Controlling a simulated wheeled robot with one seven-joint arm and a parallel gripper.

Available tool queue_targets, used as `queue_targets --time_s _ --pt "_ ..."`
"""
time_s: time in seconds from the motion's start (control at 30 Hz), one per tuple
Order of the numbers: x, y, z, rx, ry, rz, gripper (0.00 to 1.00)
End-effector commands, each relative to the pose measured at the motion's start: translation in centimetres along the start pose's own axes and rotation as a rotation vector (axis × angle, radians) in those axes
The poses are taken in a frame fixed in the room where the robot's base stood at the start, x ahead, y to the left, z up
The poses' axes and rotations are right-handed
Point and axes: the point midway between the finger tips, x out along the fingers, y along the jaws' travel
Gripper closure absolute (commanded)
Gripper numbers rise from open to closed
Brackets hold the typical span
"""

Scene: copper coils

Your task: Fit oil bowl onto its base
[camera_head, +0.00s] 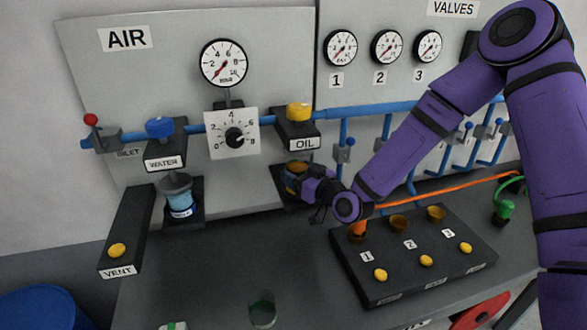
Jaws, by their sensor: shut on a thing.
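The oil base is the black block labelled OIL (298,130), with a yellow knob (298,111) on top, on the grey panel. My gripper (298,184) is below it, in front of a black wall bracket. It is shut on the oil bowl (294,169), of which a small amber part shows between the fingers. The rest of the bowl is hidden by the gripper. The bowl appears under the block, with what looks like a small gap; I cannot tell whether they touch.
The water unit (165,155) with its blue-filled bowl (181,198) is to the left. A black box with yellow buttons (405,270) stands at the right. A greenish clear cup (262,311) is at the front. The bench (215,270) between is mostly clear.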

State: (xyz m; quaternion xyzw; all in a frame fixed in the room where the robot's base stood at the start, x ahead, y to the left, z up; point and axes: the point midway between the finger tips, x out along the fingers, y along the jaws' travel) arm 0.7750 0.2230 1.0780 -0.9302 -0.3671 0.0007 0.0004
Motion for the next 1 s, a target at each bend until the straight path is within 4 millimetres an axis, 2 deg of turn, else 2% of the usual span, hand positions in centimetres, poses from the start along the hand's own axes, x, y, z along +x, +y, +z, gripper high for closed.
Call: queue_targets --time_s 0.47,0.5,0.6,0.87,1.0 --pt "0.01 0.04 0.6 0.0 0.001 0.001 0.71" --pt "-0.01 0.06 0.67 0.0 0.001 0.001 0.33" --pt "0.0 0.06 0.63 -0.001 0.001 0.001 0.1" --pt "0.01 0.05 0.57 -0.001 0.001 0.001 0.1" --pt "0.01 0.04 -0.19 -0.002 0.003 0.0 0.1"
